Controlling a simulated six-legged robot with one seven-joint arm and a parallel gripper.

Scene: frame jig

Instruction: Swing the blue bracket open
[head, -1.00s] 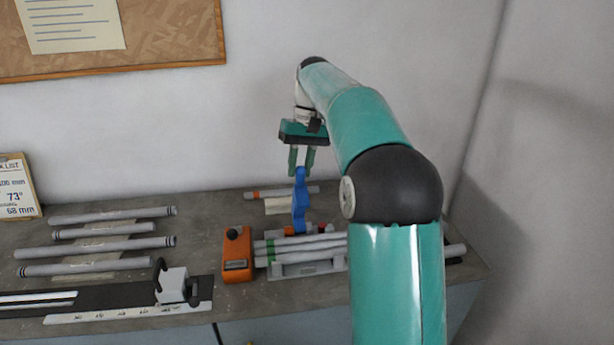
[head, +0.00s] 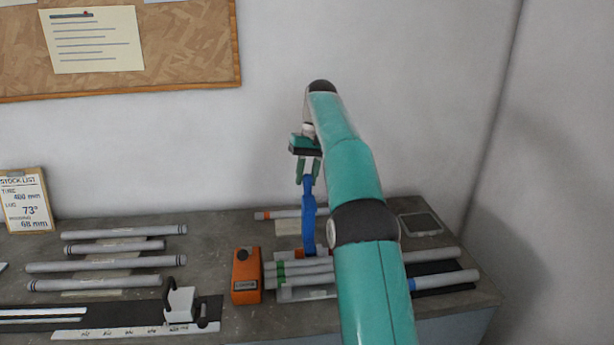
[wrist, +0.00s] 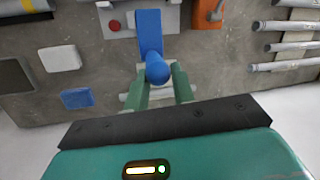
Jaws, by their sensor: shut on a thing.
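The blue bracket (head: 309,225) stands upright on the bench among the grey tubes, at the middle of the head view. My gripper (head: 308,178) is at its top end, pointing down, with its fingers shut on it. In the wrist view the blue bracket (wrist: 150,35) runs from a grey plate to its rounded end between my green fingers (wrist: 158,80). My arm hides part of the bench to the right of the bracket in the head view.
An orange box (head: 246,275) stands left of the bracket. Grey tubes (head: 305,272) lie close in front, and several more tubes (head: 120,248) lie at the left. A clamp block (head: 180,303) sits on a dark rail. A wall rises behind the bench.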

